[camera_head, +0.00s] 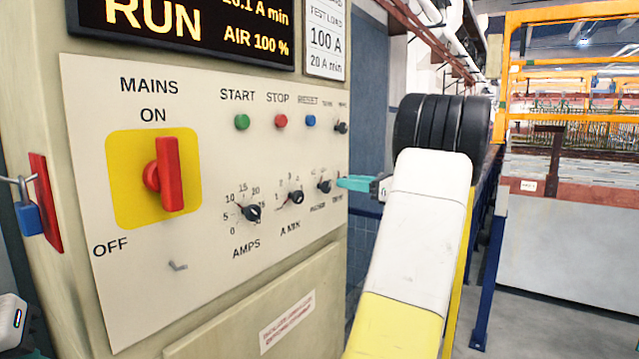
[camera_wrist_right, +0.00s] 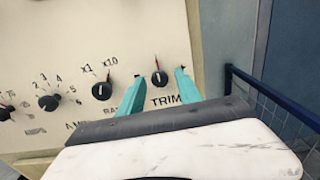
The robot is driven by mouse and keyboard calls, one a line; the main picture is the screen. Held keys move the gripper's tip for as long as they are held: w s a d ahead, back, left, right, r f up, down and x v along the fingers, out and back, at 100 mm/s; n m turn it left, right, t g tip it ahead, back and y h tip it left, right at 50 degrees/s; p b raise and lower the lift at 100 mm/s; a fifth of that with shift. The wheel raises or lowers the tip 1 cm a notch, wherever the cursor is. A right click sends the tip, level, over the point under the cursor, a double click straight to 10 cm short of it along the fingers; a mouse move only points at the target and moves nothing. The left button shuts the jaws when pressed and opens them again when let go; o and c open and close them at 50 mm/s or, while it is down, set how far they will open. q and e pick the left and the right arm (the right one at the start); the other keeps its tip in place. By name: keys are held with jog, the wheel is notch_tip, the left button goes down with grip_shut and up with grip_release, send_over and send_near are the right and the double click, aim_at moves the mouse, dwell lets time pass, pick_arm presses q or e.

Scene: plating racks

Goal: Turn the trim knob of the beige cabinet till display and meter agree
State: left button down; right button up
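The beige cabinet (camera_head: 300,215) fills the left of the head view. Its dark display (camera_head: 200,28) reads RUN and AIR 100 %; the A min line is cut off at the top. No meter face is visible. The black trim knob (camera_wrist_right: 159,79), above the TRIM label, has a white pointer line, roughly upright. My right gripper (camera_head: 345,183) is at the panel; in the wrist view its teal fingers are apart on either side of this knob, with gaps showing. In the head view the gripper hides the knob. Part of my left arm's end (camera_head: 12,318) shows at lower left, fingers unclear.
Left of trim is the range knob (camera_wrist_right: 102,91), close to a finger. The red mains switch (camera_head: 168,174), push buttons (camera_head: 281,121) and amps knob (camera_head: 251,213) share the panel. A blue railing (camera_wrist_right: 270,105) stands right of the cabinet.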

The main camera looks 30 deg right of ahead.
grip_shut()
jog(key=shift+n, duration=0.5)
jog(key=shift+d+n, duration=0.1)
jog(key=shift+n, duration=7.5)
jog(key=shift+o, duration=1.2)
grip_release()
